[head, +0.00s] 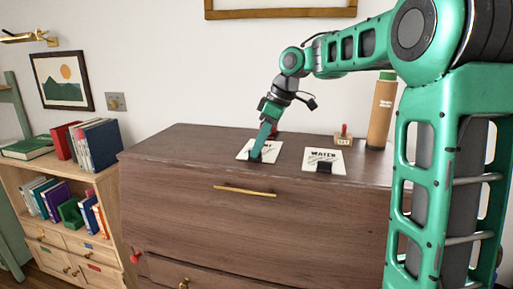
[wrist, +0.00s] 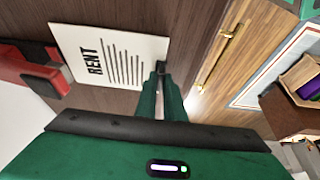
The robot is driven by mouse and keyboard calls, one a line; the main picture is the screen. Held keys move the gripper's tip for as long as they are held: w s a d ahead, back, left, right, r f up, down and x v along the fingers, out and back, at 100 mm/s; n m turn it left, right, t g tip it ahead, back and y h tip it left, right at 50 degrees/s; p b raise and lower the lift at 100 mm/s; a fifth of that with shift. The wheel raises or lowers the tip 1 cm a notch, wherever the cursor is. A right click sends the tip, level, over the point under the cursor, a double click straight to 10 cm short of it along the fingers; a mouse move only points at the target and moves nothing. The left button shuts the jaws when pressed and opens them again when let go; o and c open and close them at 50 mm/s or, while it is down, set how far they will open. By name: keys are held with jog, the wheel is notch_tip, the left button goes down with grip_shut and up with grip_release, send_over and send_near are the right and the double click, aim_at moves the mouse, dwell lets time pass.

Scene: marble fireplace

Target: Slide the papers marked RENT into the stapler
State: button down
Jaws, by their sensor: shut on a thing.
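The white papers marked RENT (wrist: 120,62) lie flat on the dark wooden dresser top and also show in the head view (head: 243,151). My gripper (wrist: 161,80) is shut on the black clip (wrist: 162,68) at the papers' near edge; in the head view my gripper (head: 258,154) slants down onto that edge. The red and black stapler (wrist: 28,70) is at the papers' opposite edge in the wrist view. Its black front ends reach that edge; I cannot tell whether the paper is between its jaws. In the head view the stapler (head: 275,134) is mostly hidden behind my gripper.
Papers marked WATER (head: 325,157) with a black clip lie to the right on the dresser top (head: 200,143). Behind them are a small red-topped item with a label (head: 343,139) and a tall brown cylinder (head: 381,115). A bookshelf (head: 60,170) stands left of the dresser.

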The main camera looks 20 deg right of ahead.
jog(key=c, duration=1.8)
grip_release()
jog(key=shift+o, duration=0.2)
jog(key=shift+r, duration=3.95)
jog(key=shift+s+d, duration=0.1)
jog(key=shift+s, duration=0.05)
